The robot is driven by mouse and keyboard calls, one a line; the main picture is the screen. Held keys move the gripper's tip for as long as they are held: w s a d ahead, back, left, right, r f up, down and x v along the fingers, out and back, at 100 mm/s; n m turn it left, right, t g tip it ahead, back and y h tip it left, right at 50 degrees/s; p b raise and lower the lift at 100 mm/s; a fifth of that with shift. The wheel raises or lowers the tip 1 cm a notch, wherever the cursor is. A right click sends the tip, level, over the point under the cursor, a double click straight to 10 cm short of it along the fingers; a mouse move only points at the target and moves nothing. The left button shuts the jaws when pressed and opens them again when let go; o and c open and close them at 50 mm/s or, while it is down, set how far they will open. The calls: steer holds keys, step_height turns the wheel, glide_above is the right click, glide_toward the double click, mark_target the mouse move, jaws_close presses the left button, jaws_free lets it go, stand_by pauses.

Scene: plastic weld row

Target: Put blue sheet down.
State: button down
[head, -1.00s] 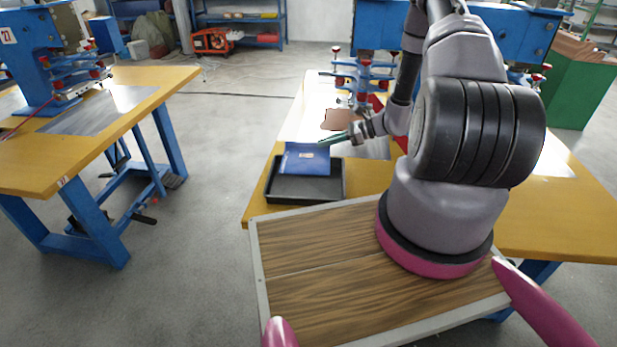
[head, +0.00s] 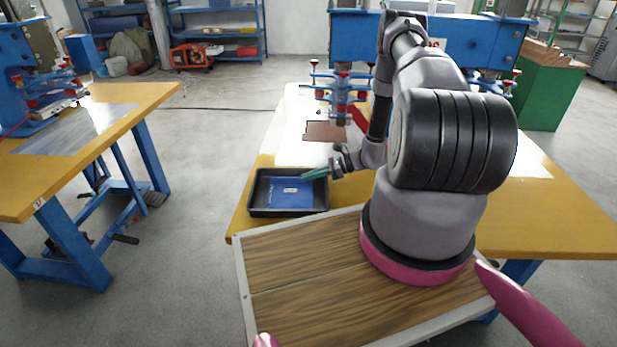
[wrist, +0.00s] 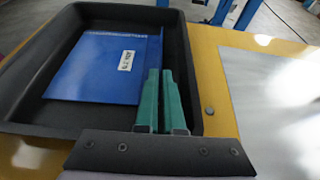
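The blue sheet (head: 290,193), with a small white label, is inside the black tray (head: 257,205) in the head view. It also shows in the wrist view (wrist: 95,65), looking about level with the tray floor; whether it rests fully on it I cannot tell. My gripper (head: 305,176) comes in over the tray's right side. In the wrist view its green fingers (wrist: 160,72) are close together at the sheet's right edge, shut on a narrow strip there. The fingers hide the sheet's near right corner.
The tray stands on the yellow table (head: 550,215). A pale metal plate (wrist: 275,95) lies right of the tray. A brown sheet (head: 325,131) lies behind, under a blue press (head: 345,85). A wood-topped surface (head: 300,270) is in front. Another press table (head: 90,130) stands left.

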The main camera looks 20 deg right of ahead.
steer(key=c, duration=1)
jaws_free()
steer(key=shift+f, duration=0.1)
steer(key=shift+c, duration=0.2)
steer(key=shift+s+d+r, duration=0.1)
steer(key=shift+d+r, duration=0.15)
steer(key=shift+d, duration=0.05)
steer(key=v, duration=1.1)
steer(key=shift+s+d+r, duration=0.1)
steer(key=shift+d, duration=0.05)
